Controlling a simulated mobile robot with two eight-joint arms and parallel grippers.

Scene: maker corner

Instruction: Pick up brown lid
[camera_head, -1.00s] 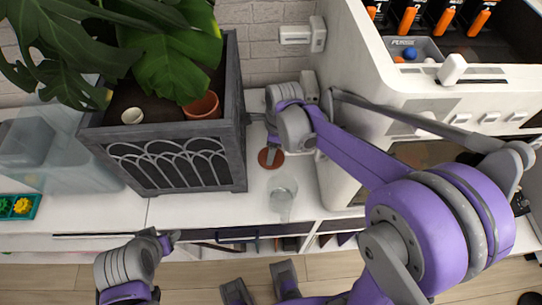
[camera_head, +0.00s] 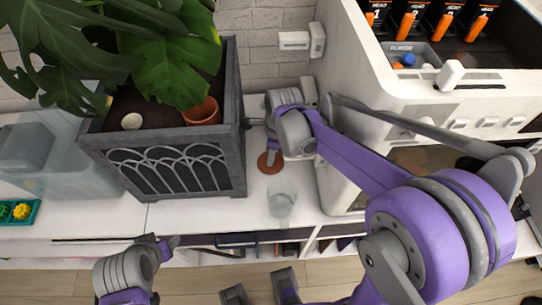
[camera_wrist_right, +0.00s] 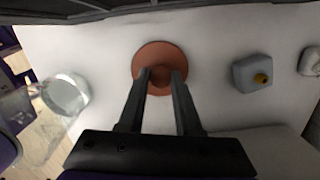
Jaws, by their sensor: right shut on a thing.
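The brown lid (camera_head: 269,163) is a small round reddish-brown disc at the white shelf top, between the planter and the white cabinet. In the right wrist view the lid (camera_wrist_right: 160,51) shows from above, with a raised knob at its middle. My right gripper (camera_wrist_right: 161,78) has both fingers on either side of the knob, shut on it. In the head view the right gripper's fingertips (camera_head: 274,147) are over the lid and partly hidden by the wrist. I cannot tell any gap under the lid. My left gripper (camera_head: 171,242) is low at the left, empty-looking, its jaws unclear.
A clear glass (camera_head: 281,204) stands just in front of the lid. The grey planter (camera_head: 175,170) is close on the left and the white cabinet (camera_head: 338,180) close on the right. A grey block with a yellow knob (camera_wrist_right: 252,74) shows in the wrist view.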

